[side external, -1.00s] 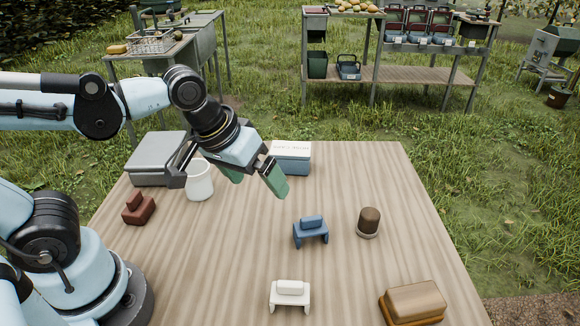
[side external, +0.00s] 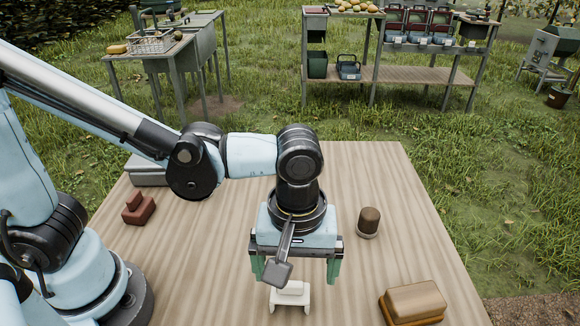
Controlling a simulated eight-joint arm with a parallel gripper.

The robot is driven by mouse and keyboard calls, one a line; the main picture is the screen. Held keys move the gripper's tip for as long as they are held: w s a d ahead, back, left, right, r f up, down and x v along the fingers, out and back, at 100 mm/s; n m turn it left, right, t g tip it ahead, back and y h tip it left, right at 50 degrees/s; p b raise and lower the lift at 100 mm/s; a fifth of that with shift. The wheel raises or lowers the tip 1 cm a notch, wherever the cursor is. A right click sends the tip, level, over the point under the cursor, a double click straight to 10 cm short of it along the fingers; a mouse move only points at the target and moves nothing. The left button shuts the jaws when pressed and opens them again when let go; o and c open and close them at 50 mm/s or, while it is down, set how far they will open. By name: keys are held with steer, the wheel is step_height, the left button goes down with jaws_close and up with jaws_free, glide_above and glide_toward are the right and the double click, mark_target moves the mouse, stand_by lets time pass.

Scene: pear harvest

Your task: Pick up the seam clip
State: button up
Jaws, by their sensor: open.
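A white clip-shaped piece (side external: 290,298), a block on two legs, stands upright near the front middle of the table; it may be the seam clip, but nothing marks it as such. My gripper (side external: 296,272) points down just above and behind it. The green fingers are spread wide, wider than the white piece, with nothing visible between them. A similar blue piece stood further back on the table in the earlier view and is now hidden behind my gripper.
On the wooden table (side external: 385,185) are a dark brown capped cylinder (side external: 369,222), a tan-and-orange block (side external: 413,302) at front right, a dark red stepped block (side external: 138,208) at left and a grey case (side external: 148,170) behind my arm. The right-hand strip is mostly clear.

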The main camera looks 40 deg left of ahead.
mark_target(290, 283)
steer(key=shift+f, duration=1.35)
steer(key=shift+s+a+f, duration=0.1)
steer(key=shift+a+f, duration=0.1)
steer(key=shift+f, duration=0.7)
steer(key=shift+a+f, duration=0.2)
steer(key=shift+f, duration=1.5)
steer(key=c, duration=1)
steer(key=shift+c, duration=0.2)
